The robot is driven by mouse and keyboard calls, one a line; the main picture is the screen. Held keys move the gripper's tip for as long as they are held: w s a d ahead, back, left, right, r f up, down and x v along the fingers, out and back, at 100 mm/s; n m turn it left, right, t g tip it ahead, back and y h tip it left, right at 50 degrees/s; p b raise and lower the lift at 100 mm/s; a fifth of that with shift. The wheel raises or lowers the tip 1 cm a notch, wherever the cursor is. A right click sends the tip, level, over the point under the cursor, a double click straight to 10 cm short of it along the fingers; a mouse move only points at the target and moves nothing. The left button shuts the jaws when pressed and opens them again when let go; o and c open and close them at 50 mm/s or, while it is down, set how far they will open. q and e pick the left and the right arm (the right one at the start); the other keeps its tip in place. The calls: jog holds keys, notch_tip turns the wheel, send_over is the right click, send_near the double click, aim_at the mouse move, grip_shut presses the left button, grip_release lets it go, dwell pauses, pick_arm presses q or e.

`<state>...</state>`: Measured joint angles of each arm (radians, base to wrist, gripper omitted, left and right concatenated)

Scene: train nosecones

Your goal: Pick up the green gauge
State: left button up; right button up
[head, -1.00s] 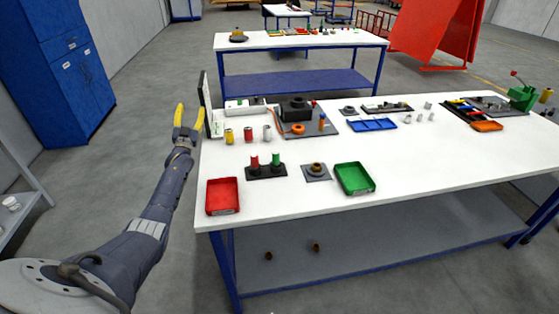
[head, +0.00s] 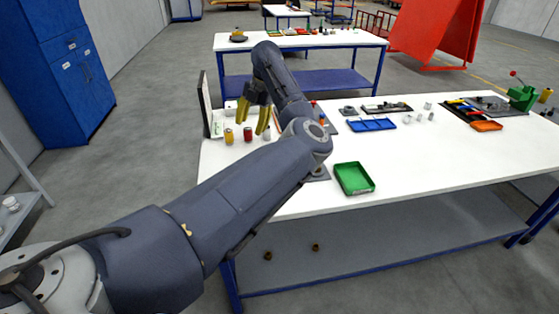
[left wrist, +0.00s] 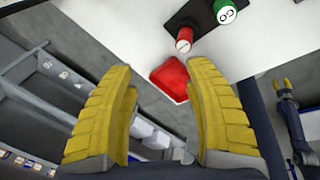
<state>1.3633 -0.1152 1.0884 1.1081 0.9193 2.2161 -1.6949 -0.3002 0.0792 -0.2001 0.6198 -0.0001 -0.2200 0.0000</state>
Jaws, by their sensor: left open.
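The green gauge (left wrist: 226,12) shows at the top of the left wrist view, cut by the frame edge. It stands in a black holder (left wrist: 196,20) beside a red gauge (left wrist: 184,40). In the head view my left arm hides the holder and both gauges. My left gripper (head: 254,119) has yellow fingers, open and empty, above the table near its left end. In the left wrist view the open left fingers (left wrist: 161,90) are apart from the gauges. My right gripper (left wrist: 287,84) shows small at the right there; its opening is unclear.
A red tray (left wrist: 170,78) lies near the holder. A green tray (head: 354,179) and a blue tray (head: 371,125) lie on the white table (head: 430,165). A yellow cylinder (head: 229,136) and a red one (head: 248,134) stand near the left gripper. The table's front middle is clear.

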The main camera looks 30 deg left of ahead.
pick_arm(q)
jog(key=w+d+r+m+t+h, duration=0.1)
jog(key=w+d+t+h, duration=0.2)
jog(key=d, duration=0.5)
jog(key=shift+g, duration=0.7)
jog(key=f, duration=0.7)
jog(key=w+f, duration=0.1)
jog(key=f, duration=0.3)
jog(key=shift+f, duration=0.15)
jog(key=shift+s+a+f, duration=0.15)
jog(key=shift+f, duration=0.8)
jog(key=shift+s+a+f, duration=0.15)
jog(key=shift+f, duration=1.6)
jog(key=shift+o, duration=0.2)
grip_shut()
